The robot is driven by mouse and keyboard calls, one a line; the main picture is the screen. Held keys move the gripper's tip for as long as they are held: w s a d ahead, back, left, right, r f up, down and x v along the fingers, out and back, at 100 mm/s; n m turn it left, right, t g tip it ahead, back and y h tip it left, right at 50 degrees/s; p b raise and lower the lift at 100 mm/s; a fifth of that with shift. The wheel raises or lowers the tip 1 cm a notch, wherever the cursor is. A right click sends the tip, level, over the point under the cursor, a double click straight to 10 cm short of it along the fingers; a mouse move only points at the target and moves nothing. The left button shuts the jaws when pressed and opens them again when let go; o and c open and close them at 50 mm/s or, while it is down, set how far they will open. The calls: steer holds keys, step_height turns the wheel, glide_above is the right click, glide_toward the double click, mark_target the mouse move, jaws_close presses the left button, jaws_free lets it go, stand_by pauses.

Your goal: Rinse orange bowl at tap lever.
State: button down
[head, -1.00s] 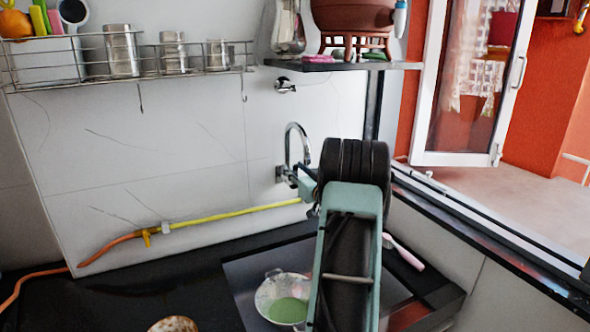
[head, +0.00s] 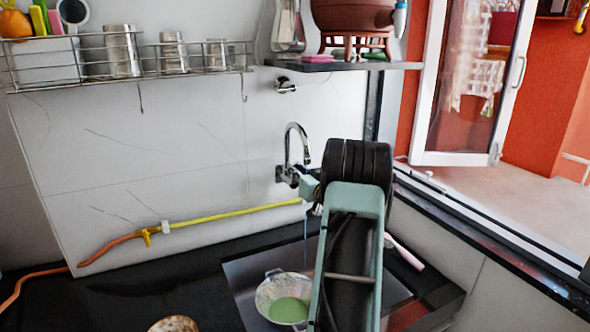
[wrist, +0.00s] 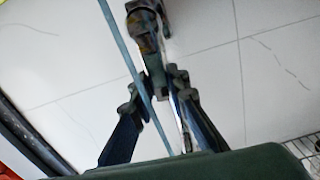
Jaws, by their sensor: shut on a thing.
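The chrome tap (head: 298,148) is on the wall behind the sink. In the head view my gripper (head: 312,190) is beside the tap's base, largely hidden by my arm. The wrist view shows my gripper (wrist: 165,85) shut at the tap lever (wrist: 155,70), with the dark tap body (wrist: 143,22) just beyond. A thin blue water stream (head: 305,222) falls below the tap. It crosses the wrist view as a diagonal line (wrist: 122,45). A whitish two-handled bowl with a green inside (head: 285,298) sits in the sink. I see no clearly orange bowl.
The dark sink (head: 240,275) is partly covered by my arm. A brownish round thing (head: 173,324) is cut off at the bottom edge. A yellow and orange hose (head: 235,213) runs along the wall. A shelf (head: 340,66) hangs above; an open window (head: 465,85) is at right.

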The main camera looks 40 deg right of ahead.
steer(key=shift+s+d+f+m+p, duration=0.1)
steer(key=shift+s+d+m+p, duration=0.2)
steer(key=shift+m, duration=0.4)
steer(key=shift+w+d+f+m+p, duration=0.1)
steer(key=shift+d+m, duration=0.3)
steer(key=shift+m, duration=0.3)
steer(key=c, duration=1.8)
jaws_free()
steer(key=shift+s, duration=0.15)
steer(key=v, duration=1.2)
steer(key=shift+r, duration=0.1)
